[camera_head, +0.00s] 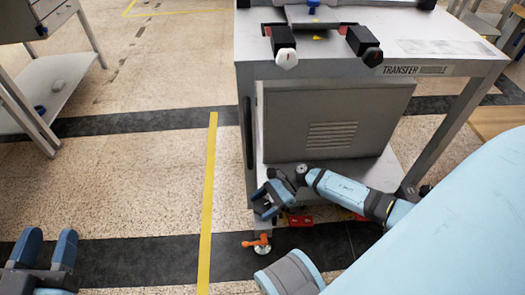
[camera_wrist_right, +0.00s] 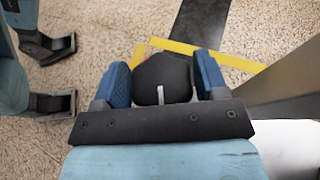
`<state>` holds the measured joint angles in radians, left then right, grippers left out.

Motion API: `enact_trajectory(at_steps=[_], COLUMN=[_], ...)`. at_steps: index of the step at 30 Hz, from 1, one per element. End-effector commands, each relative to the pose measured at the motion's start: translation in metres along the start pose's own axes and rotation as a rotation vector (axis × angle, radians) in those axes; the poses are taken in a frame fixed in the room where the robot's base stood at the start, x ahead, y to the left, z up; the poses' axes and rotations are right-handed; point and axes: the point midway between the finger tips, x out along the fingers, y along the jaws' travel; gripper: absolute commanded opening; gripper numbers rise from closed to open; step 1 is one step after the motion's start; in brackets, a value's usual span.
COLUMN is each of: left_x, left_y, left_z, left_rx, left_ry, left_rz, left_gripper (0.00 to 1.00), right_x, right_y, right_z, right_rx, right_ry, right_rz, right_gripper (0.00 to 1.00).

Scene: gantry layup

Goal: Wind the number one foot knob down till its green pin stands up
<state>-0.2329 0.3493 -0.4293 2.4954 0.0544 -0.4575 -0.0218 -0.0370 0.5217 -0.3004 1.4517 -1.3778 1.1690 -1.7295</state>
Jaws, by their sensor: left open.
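My right gripper (camera_head: 266,201) is low at the cart's near left corner in the head view. In the right wrist view its blue fingers (camera_wrist_right: 162,82) stand on both sides of a black rounded knob (camera_wrist_right: 160,72) with a white mark, and look shut on it. In the head view the gripper hides this knob. Just below it, an orange piece (camera_head: 256,242) sits over a round metal foot (camera_head: 262,250). I see no green pin. My left gripper (camera_head: 46,262) is open and empty at the bottom left, over the floor.
Another grey table (camera_head: 60,85) stands at left. Speckled floor between is clear.

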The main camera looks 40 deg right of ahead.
Motion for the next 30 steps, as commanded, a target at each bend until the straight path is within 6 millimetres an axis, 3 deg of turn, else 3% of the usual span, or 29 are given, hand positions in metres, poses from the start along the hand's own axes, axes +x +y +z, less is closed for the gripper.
enact_trajectory(at_steps=[1,4,17,30], left_x=[0.0,0.0,0.002,-0.004], left_y=[0.0,0.0,0.001,0.012], left_z=[0.0,0.0,-0.005,-0.006], left_rx=[0.0,0.0,-0.03,-0.18], left_ry=[0.0,-0.001,-0.007,-0.092], left_rz=[0.0,0.0,-0.003,0.009], left_gripper=[0.43,0.43,0.43,0.43], right_x=[0.0,0.0,-0.001,-0.002], right_y=[0.0,0.0,0.001,0.002], right_z=[0.0,0.0,0.002,0.003], right_rx=[0.0,0.0,0.031,0.172], right_ry=[0.0,0.0,-0.001,0.0], right_rz=[0.0,0.0,-0.073,-0.408], right_gripper=[0.55,0.33,0.33,0.33])
